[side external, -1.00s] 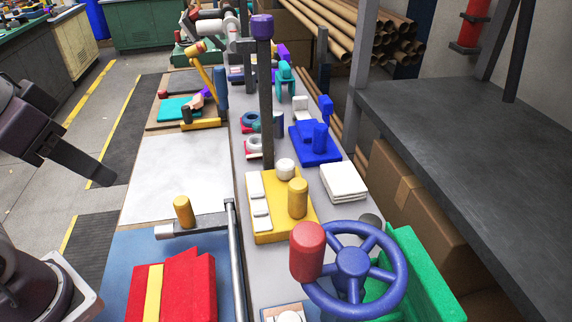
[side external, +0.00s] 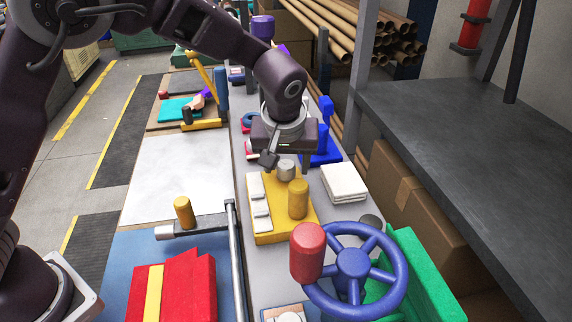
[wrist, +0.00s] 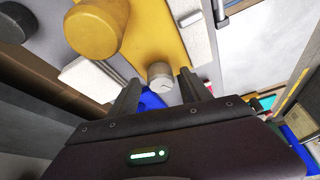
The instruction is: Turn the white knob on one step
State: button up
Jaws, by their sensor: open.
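The white knob (side external: 286,170) is a short upright cylinder at the far end of the yellow box (side external: 270,235). In the wrist view the white knob (wrist: 161,76) shows a thin dark mark on its top. My gripper (side external: 279,160) is over the far end of the yellow box, close to the knob. In the wrist view my gripper (wrist: 160,90) is open, with one finger toward each side of the knob and nothing held. I cannot tell whether the fingertips reach down beside the knob.
A yellow cylinder (side external: 298,198) stands on the same box, beside white flat keys (side external: 260,207). White square pads (side external: 344,182) lie to the right. A blue handwheel (side external: 352,263) with a red grip (side external: 307,251) stands in front.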

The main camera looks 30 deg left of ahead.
jog(key=shift+w+a+f, duration=0.1)
jog(key=shift+f, duration=0.35)
jog(key=shift+c, duration=0.3)
grip_shut()
jog(key=shift+r, duration=0.1)
jog(key=m+h, duration=0.1)
jog(key=m, duration=0.1)
jog(key=m+h, duration=0.1)
jog(key=m, duration=0.2)
jog(key=shift+a+m+t, duration=0.2)
jog(key=shift+m+t, duration=0.1)
jog(key=shift+m+h, duration=0.8)
jog(key=shift+m, duration=1.3)
